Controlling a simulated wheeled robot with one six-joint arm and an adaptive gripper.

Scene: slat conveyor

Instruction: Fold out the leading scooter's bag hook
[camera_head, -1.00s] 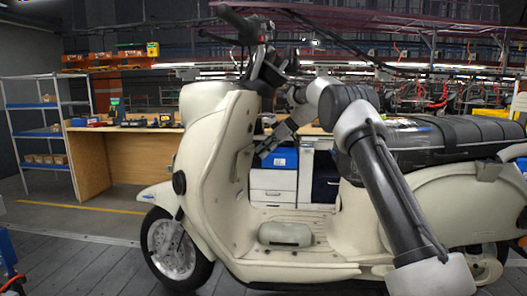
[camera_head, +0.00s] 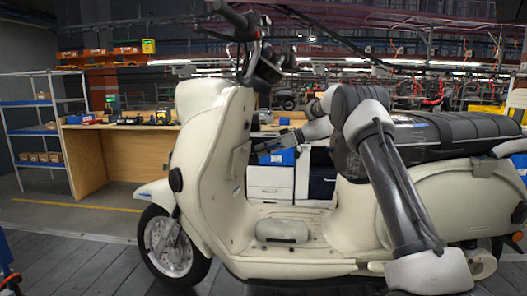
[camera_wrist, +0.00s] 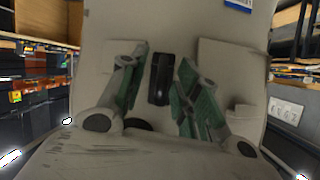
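The cream scooter (camera_head: 215,170) stands side-on in the head view, its front wheel to the left. Its bag hook (camera_wrist: 159,80) is a dark, narrow, upright piece on the cream inner leg shield (camera_wrist: 220,40) in the wrist view. It looks to lie flat against the panel. My gripper (camera_wrist: 161,66) is open, with one green-padded finger on each side of the hook and gaps between. I cannot tell whether the fingertips touch the panel. In the head view my gripper (camera_head: 262,146) is at the inner leg shield, and the hook cannot be made out.
My arm reaches over the scooter's footboard (camera_head: 300,222), in front of the black seat (camera_head: 450,135). The handlebar (camera_head: 250,30) is above my gripper. A wooden workbench (camera_head: 130,150) and a shelf rack (camera_head: 40,130) stand behind at the left.

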